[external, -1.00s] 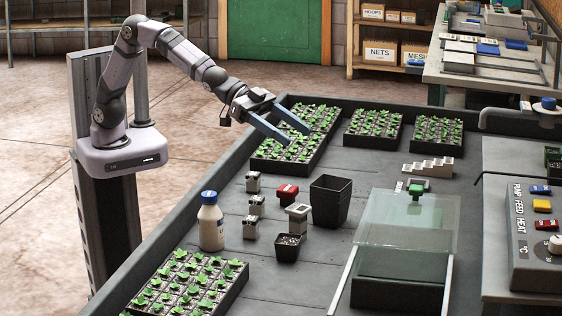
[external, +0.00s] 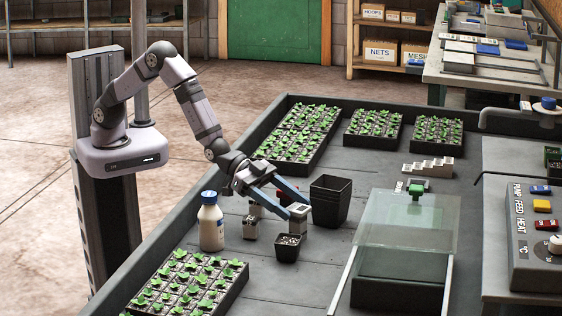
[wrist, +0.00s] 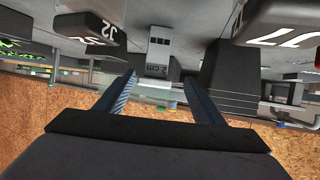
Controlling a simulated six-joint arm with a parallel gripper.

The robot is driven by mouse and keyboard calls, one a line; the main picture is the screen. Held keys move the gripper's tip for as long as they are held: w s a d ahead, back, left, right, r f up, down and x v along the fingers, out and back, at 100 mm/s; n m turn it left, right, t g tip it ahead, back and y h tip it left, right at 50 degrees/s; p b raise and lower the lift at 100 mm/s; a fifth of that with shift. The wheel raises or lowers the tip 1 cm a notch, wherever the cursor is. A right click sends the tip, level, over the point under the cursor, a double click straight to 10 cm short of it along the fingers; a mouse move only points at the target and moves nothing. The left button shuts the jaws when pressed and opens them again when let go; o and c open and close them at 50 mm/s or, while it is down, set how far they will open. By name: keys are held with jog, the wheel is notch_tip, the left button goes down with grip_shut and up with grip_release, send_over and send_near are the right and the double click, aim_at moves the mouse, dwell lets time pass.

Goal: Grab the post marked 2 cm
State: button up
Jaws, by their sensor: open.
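The post marked 2 cm (wrist: 157,58) is a grey block. It shows upside down in the wrist view, ahead of and between the fingertips. In the external view a pale grey post with a square top (external: 299,213) stands on the bench, left of the black pot; its marking is not readable there, but its place fits. My gripper (external: 297,208) is open, its two blue fingers pointing at this post from the left. In the wrist view the open fingers (wrist: 158,79) show a gap with nothing clearly gripped. I cannot tell whether the tips reach around the post.
A tall black pot (external: 330,200) stands close right of the post, and a small filled pot (external: 287,248) in front. Small marked blocks (external: 250,228) and a red-topped one (external: 287,193) are near the fingers. Seedling trays (external: 185,285) lie around.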

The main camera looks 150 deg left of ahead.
aim_at(305, 214)
jog(key=shift+x, duration=1.1)
jog(key=shift+w+a+f+p, duration=0.1)
jog(key=shift+w+f+p, duration=0.05)
jog(key=shift+w, duration=0.4)
jog(key=shift+w+a+f+p, duration=0.15)
jog(key=shift+w+p, duration=0.05)
jog(key=shift+w, duration=0.35)
jog(key=shift+w+a+f+p, duration=0.1)
jog(key=shift+w+f+p, duration=0.05)
jog(key=shift+w, duration=0.45)
jog(key=shift+x, duration=0.8)
jog(key=c, duration=1.1)
